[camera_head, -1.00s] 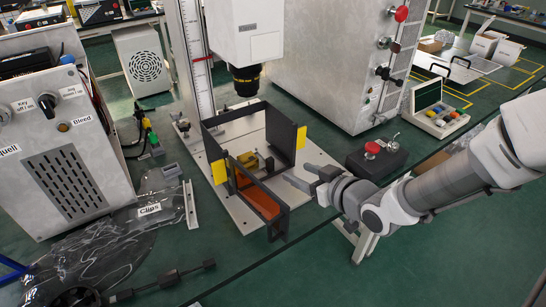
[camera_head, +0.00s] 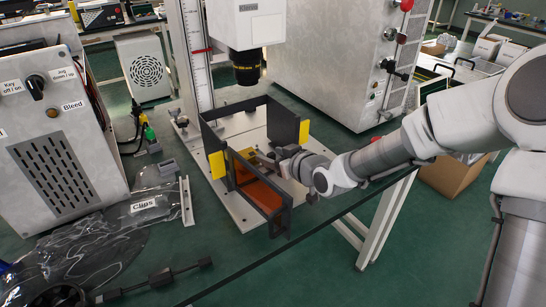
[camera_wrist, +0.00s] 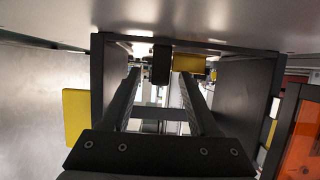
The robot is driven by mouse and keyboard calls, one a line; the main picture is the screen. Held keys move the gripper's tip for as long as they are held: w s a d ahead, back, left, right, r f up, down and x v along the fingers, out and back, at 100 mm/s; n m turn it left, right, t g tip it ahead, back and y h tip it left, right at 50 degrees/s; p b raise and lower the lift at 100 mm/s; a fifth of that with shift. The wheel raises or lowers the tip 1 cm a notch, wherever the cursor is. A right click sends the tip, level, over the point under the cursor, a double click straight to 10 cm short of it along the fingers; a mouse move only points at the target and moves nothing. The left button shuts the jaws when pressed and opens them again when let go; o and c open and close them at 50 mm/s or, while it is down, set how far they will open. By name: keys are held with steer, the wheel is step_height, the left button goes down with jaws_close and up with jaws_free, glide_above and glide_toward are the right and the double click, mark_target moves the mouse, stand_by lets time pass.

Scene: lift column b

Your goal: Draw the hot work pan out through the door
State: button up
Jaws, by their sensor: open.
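A dark-framed enclosure (camera_head: 232,109) stands on a pale base plate under a black-tipped head. Its orange pane (camera_head: 262,196) is on the near side and shows at the right of the wrist view (camera_wrist: 303,140). My gripper (camera_head: 283,154) reaches in from the right side. A small yellow block (camera_head: 250,157) sits inside, just left of my gripper. In the wrist view my open fingers (camera_wrist: 160,82) point into the frame. A dark upright piece (camera_wrist: 161,66) shows between their tips, with the yellow block (camera_wrist: 189,63) beside it. I cannot tell which part is the pan; contact is unclear.
The ruled column (camera_head: 196,60) stands behind. A grey cabinet (camera_head: 335,60) is at the back right. The bench edge runs below my arm.

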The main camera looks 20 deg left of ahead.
jaws_close()
steer(key=shift+r+p, duration=0.55)
steer(key=shift+r, duration=0.25)
stand_by(0.7)
steer(key=shift+s+d, duration=0.35)
steer(key=shift+d, duration=0.15)
stand_by(0.5)
steer(key=shift+s+d+p, duration=0.35)
steer(key=shift+s+d, duration=0.15)
steer(key=shift+d, duration=0.05)
steer(key=shift+s+d, duration=0.2)
steer(key=shift+d, duration=0.05)
steer(key=shift+s+d+p, duration=0.3)
steer(key=shift+s+d, duration=0.15)
steer(key=shift+d, duration=0.1)
steer(key=shift+s+d, duration=0.25)
steer(key=shift+s+d+p, duration=0.3)
steer(key=shift+s+d, duration=0.15)
steer(key=shift+d, duration=0.1)
